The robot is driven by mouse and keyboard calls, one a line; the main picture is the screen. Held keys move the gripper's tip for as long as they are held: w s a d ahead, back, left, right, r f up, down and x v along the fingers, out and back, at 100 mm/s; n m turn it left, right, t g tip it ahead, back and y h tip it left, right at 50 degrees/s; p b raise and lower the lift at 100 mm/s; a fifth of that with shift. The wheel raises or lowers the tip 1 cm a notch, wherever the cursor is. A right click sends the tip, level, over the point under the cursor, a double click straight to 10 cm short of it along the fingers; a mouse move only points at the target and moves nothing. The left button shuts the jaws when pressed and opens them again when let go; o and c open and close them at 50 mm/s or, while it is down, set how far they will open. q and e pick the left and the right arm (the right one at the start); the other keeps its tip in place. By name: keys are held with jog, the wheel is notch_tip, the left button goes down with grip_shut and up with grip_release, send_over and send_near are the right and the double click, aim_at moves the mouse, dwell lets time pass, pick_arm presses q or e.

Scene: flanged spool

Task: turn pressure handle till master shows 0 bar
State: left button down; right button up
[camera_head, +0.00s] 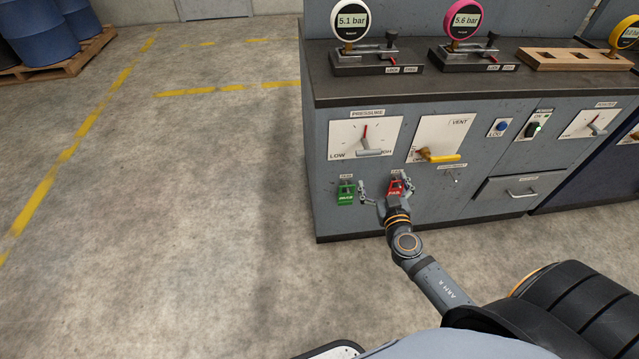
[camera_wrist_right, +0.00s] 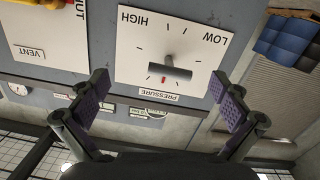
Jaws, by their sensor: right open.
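The pressure handle (camera_head: 370,153) is a grey bar on a white dial plate (camera_head: 345,137) marked LOW and HIGH. The right wrist view shows the handle (camera_wrist_right: 178,72) upside down between the fingers. My right gripper (camera_head: 386,190) is open and empty, below and in front of the plate; its spread fingers also show in the wrist view (camera_wrist_right: 158,85). One gauge (camera_head: 351,20) reads 5.1 bar and a pink gauge (camera_head: 463,19) reads 5.6 bar. I cannot tell which is the master.
A vent plate (camera_head: 455,128) with a yellow handle (camera_head: 440,157) is right of the pressure plate. A green tag (camera_head: 346,194) and a red tag (camera_head: 395,188) sit below, near my gripper. A drawer (camera_head: 519,192) is further right.

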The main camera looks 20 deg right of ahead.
aim_at(368, 147)
jog(key=shift+t, duration=0.6)
jog(key=w+r, duration=0.1)
jog(key=w, duration=0.2)
jog(key=w+p, duration=0.1)
jog(key=w, duration=0.3)
jog(key=w+r+p, duration=0.1)
jog(key=w, duration=0.2)
jog(key=shift+w+d+r, duration=0.15)
jog(key=shift+w+r, duration=0.15)
jog(key=shift+w, duration=0.05)
pick_arm(q)
jog(key=s, duration=0.2)
jog(key=s+a+f, duration=0.1)
jog(key=shift+a, duration=0.1)
pick_arm(e)
jog(key=c, duration=1)
